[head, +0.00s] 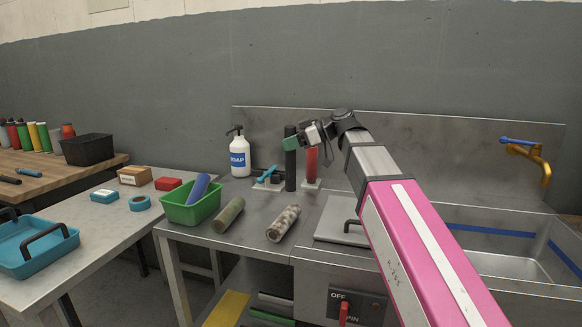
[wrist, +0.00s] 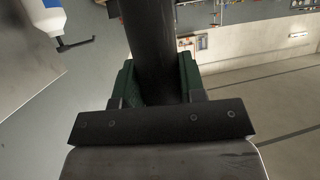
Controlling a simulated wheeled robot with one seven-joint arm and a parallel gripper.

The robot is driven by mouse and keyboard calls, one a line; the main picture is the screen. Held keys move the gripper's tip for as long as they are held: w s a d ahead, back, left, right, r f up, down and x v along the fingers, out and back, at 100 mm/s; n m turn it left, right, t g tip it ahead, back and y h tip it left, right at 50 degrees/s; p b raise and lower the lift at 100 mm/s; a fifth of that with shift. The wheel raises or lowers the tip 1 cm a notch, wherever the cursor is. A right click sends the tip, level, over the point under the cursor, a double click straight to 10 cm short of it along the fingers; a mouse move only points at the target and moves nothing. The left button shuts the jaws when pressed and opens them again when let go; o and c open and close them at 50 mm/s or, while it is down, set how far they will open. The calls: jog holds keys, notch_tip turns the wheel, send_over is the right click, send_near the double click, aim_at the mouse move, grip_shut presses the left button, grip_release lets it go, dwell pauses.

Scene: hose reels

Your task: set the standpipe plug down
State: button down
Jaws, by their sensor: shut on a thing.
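The standpipe plug, a tall black cylinder (head: 291,170), stands upright at the back of the steel bench in the head view. My gripper (head: 291,143) is shut on its upper part, with green fingers on its sides. In the wrist view the plug (wrist: 154,50) runs as a dark shaft between the green fingers (wrist: 158,85). Its lower end appears at or just above the bench top; I cannot tell whether it touches.
A red cylinder (head: 311,165) on a pale base and a blue-handled fitting (head: 267,175) flank the plug closely. A soap bottle (head: 239,153) stands to the left. A green bin (head: 191,211) and two mottled cylinders (head: 229,214) (head: 283,223) lie in front. The sink (head: 500,266) is right.

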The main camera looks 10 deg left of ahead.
jog(key=w+d+f, duration=0.2)
jog(key=w+f, duration=0.3)
jog(key=f, duration=0.2)
jog(key=shift+w+f, duration=0.15)
jog(key=shift+f, duration=0.1)
jog(key=c, duration=0.7)
grip_release()
jog(key=v, duration=1.2)
